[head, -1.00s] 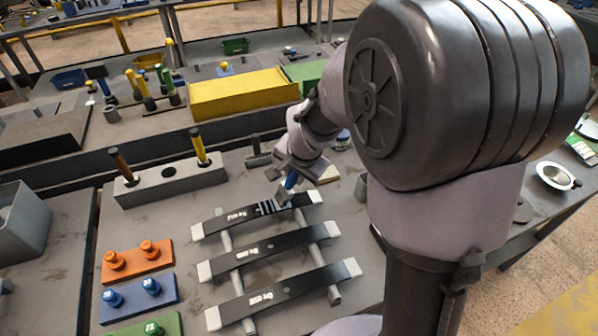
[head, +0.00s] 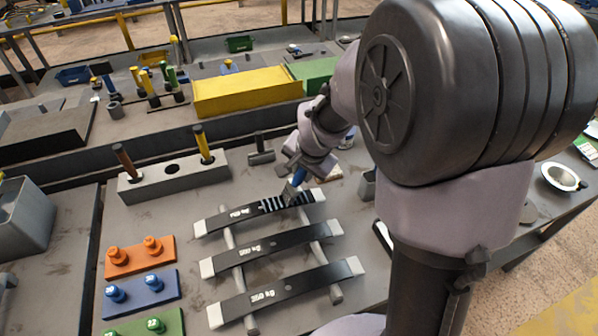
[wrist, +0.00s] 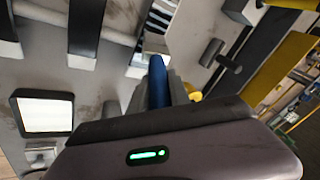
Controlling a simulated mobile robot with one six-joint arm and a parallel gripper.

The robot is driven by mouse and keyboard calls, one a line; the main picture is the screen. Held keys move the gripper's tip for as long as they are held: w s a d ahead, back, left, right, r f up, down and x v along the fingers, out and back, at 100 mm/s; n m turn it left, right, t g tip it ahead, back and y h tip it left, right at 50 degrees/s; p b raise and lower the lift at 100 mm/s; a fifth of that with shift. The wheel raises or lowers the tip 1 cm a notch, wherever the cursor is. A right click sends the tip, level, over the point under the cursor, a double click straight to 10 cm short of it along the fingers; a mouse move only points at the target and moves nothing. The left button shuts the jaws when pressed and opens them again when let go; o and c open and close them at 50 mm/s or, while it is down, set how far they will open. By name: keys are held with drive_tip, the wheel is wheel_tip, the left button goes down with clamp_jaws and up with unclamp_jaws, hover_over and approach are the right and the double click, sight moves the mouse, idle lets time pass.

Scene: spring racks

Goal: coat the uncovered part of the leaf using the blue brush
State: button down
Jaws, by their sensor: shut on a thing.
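My gripper (head: 303,165) is shut on the blue brush (head: 299,176). In the wrist view the blue handle (wrist: 156,82) stands between my fingers. The brush's grey head (head: 289,192) points down at the right part of the farthest leaf (head: 222,223), a dark bar with pale ends and white lettering. Dark and light stripes cross this leaf around the brush head. They also show in the wrist view (wrist: 158,20). I cannot tell whether the bristles touch it. Two more dark leaves, the middle one (head: 285,250) and the nearest one (head: 310,280), lie parallel on the same rack.
A grey block (head: 150,188) left of the gripper holds a brown-handled (head: 122,158) and a yellow-handled brush (head: 201,143), with an empty hole between. Orange (head: 125,263), blue (head: 140,290) and green (head: 165,320) peg plates lie left of the rack. A yellow box (head: 248,92) stands behind.

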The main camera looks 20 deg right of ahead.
drive_tip(key=shift+d, duration=0.3)
wheel_tip(320, 180, up, 6)
drive_tip(key=p, duration=0.4)
wheel_tip(320, 180, up, 3)
drive_tip(key=shift+r+p, duration=0.1)
drive_tip(key=shift+p, duration=1.15)
